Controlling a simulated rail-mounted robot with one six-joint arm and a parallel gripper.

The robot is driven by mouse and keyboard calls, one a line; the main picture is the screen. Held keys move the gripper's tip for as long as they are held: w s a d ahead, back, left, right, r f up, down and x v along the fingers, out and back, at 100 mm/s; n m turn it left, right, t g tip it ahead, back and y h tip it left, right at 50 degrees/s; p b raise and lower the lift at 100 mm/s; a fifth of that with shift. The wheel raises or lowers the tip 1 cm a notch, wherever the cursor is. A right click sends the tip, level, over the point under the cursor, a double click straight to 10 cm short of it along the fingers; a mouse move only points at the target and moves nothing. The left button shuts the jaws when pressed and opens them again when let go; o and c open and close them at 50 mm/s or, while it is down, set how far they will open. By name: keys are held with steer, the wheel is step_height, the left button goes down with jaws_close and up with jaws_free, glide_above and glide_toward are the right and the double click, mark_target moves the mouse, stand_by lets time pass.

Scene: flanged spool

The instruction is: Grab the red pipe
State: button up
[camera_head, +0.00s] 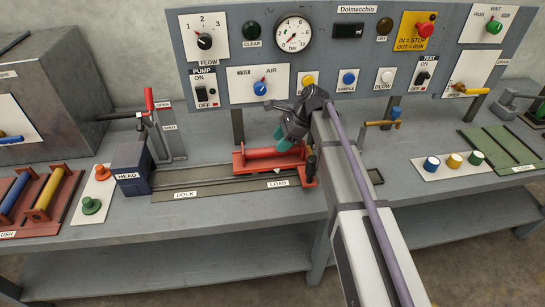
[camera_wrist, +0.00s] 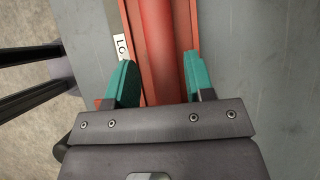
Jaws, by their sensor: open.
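The red pipe (camera_head: 262,153) lies level in a red-orange cradle (camera_head: 240,166) on the sliding rail at the LOAD end of the bench. In the wrist view the pipe (camera_wrist: 158,45) runs up the picture between my two teal fingertips. My gripper (camera_head: 284,138) is over the right part of the pipe; in the wrist view my gripper (camera_wrist: 157,75) is open, one finger on each side of the pipe. Gaps show between the fingers and the pipe. My arm hides part of the cradle's right end.
The rail (camera_head: 200,186) runs left to a blue HEAD block (camera_head: 132,170). A control panel (camera_head: 345,85) with knobs and a gauge stands behind. A red-handled lever (camera_head: 149,100) stands left. Another red rack (camera_head: 35,205) holds blue and yellow pipes.

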mark_target(272, 150)
steer(key=b+x, duration=0.4)
steer(key=x, duration=0.1)
steer(key=shift+a+f, duration=0.1)
steer(key=shift+a, duration=0.05)
steer(key=shift+r, duration=0.2)
jaws_close()
